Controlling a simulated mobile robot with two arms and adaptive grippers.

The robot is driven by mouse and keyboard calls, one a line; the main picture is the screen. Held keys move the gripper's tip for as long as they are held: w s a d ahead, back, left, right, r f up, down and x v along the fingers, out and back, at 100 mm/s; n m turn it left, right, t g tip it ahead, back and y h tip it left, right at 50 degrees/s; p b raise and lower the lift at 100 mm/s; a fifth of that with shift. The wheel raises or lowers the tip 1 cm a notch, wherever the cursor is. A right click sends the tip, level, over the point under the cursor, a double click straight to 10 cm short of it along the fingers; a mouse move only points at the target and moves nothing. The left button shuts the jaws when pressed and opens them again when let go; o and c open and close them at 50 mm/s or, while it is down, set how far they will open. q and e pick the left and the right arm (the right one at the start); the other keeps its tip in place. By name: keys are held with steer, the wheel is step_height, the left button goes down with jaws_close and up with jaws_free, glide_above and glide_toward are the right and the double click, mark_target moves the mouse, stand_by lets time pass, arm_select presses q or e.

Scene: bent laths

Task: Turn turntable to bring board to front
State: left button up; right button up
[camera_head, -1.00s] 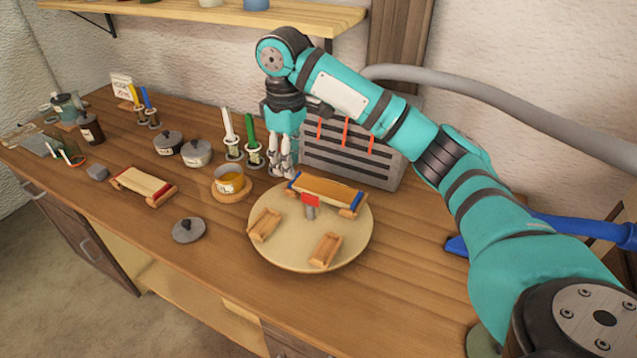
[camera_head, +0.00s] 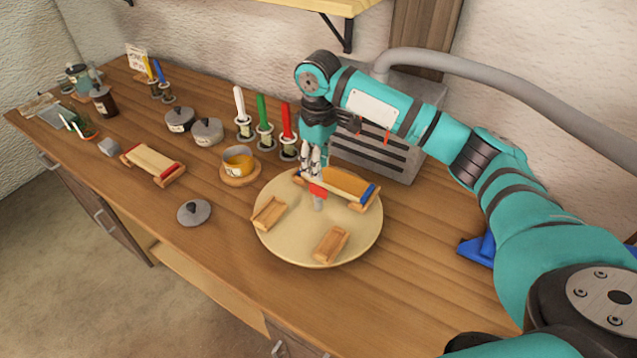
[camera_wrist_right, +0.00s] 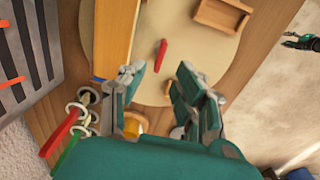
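The round pale turntable (camera_head: 290,240) lies on the workbench. A wooden board (camera_head: 345,183) with blue at its end lies at the turntable's back right, and it shows at the left in the right wrist view (camera_wrist_right: 113,35). A red-topped post (camera_head: 318,191) stands near the turntable's middle; its red top (camera_wrist_right: 160,56) shows between my fingers in the wrist view. My right gripper (camera_head: 314,172) is over the turntable's back part, pointing down beside the board, fingers apart and empty. A small dark gripper (camera_wrist_right: 290,40), seemingly my left, shows at the wrist view's right edge.
Two small wooden trays, left (camera_head: 268,213) and front (camera_head: 331,244), sit on the turntable. White, green and red (camera_head: 287,122) upright pieces stand behind it, near a grey slotted box (camera_head: 375,155). A yellow-filled cup (camera_head: 238,160) stands to the left. The bench front is clear.

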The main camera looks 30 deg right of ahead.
mark_target(319, 186)
step_height(319, 186, down, 8)
steer(key=shift+r+p, duration=0.25)
steer(key=shift+p, duration=0.25)
jaws_close()
